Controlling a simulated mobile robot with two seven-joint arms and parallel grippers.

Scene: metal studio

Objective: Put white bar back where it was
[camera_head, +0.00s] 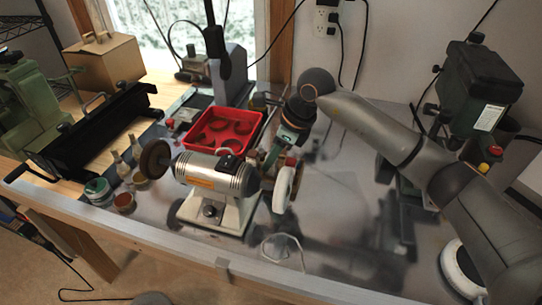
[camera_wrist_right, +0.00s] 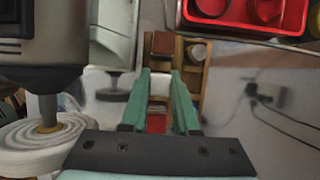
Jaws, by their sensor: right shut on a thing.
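My right gripper (camera_head: 273,158) reaches down from the right, just behind the bench grinder, and is partly hidden by it. In the right wrist view its two green fingers (camera_wrist_right: 165,95) are shut on a small pale piece, which looks like the white bar (camera_wrist_right: 159,86). The bar is at a wooden rack (camera_wrist_right: 196,72); I cannot tell whether it touches the rack. A red-brown block (camera_wrist_right: 163,43) sits just beyond the fingertips, and a red piece (camera_wrist_right: 157,123) shows between the fingers. My left gripper is not in view.
The bench grinder (camera_head: 215,175) with its white buffing wheel (camera_head: 284,189) stands close beside the gripper. A red tray (camera_head: 222,134) lies behind the grinder. Small jars (camera_head: 98,191) stand at left. A green machine (camera_head: 478,85) stands at right. The bench middle is fairly clear.

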